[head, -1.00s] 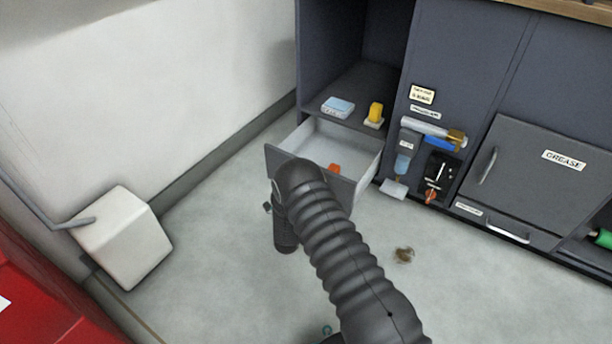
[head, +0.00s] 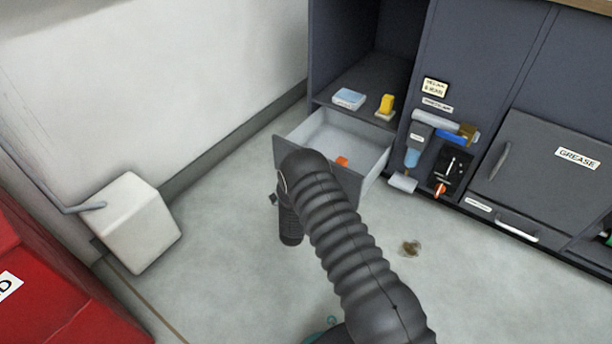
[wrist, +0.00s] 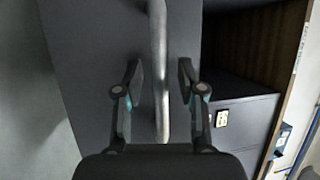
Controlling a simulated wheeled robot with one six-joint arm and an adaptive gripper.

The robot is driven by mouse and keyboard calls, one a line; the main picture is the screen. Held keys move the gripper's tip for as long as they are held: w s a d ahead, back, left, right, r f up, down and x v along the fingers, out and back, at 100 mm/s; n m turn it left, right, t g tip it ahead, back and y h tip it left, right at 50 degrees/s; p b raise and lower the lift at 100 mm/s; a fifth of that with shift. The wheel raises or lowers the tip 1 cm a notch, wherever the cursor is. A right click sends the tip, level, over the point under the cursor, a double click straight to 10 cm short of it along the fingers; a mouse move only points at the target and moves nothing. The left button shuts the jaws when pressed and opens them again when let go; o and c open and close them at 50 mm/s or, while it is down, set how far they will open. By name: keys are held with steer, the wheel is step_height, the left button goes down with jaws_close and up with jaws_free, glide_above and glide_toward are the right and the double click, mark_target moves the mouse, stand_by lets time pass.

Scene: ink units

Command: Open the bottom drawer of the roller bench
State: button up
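The roller bench (head: 470,80) is dark blue-grey and stands at the back right. Its low drawer (head: 292,142), under the open shelf at the left, is pulled well out; its pale inside shows, with an orange item (head: 342,161) in it. My arm hides part of the drawer front. My gripper (head: 274,199) is small and dark in the head view, in front of the drawer. In the wrist view my gripper (wrist: 160,82) is open, one finger on each side of a grey bar handle (wrist: 159,50) on a dark panel (wrist: 90,60), with gaps on both sides.
A blue-and-white box (head: 349,98) and a yellow item (head: 386,104) sit on the shelf. A door marked GREASE (head: 545,170) is at the right. A white box (head: 135,222) is by the left wall, a red cabinet (head: 50,290) at lower left. The floor (head: 225,270) is mostly clear.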

steer(key=v, duration=1.2)
steer(key=shift+w, duration=0.1)
